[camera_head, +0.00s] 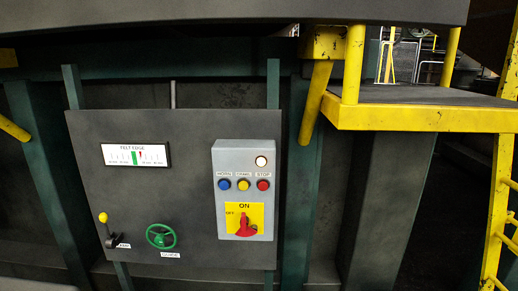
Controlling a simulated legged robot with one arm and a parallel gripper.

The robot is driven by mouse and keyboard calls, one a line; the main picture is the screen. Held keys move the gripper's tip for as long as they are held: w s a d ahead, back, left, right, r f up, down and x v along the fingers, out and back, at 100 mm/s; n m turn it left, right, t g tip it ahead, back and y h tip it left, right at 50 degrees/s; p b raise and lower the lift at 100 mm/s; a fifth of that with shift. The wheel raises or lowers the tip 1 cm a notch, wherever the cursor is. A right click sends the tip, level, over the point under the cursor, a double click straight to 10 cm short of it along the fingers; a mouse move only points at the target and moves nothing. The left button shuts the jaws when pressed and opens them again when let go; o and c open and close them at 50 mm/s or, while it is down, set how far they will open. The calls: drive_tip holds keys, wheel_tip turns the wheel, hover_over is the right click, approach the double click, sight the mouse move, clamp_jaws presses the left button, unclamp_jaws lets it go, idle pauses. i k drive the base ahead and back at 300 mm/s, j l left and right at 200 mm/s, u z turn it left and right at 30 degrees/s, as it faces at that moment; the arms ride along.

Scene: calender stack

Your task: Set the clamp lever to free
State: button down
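A lever with a yellow knob (103,217), which looks like the clamp lever, is at the lower left of the dark grey panel (160,195). Its dark arm rises from a black pivot (112,241), with the knob up and slightly left of it. A small white label (124,246) beside the pivot is partly hidden, and its full text cannot be read. No marking for free can be made out. My gripper is not in view.
Right of the lever are a green handwheel (161,237) and a grey box (246,190) with buttons and a red rotary switch (245,226). A felt edge gauge (136,155) is above. A yellow-edged platform (420,118) juts out at right.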

sight(103, 217)
drive_tip(key=u, duration=1.4)
drive_tip(key=i+j+z, duration=0.25)
drive_tip(key=i+j, duration=0.55)
drive_tip(key=i, duration=0.15)
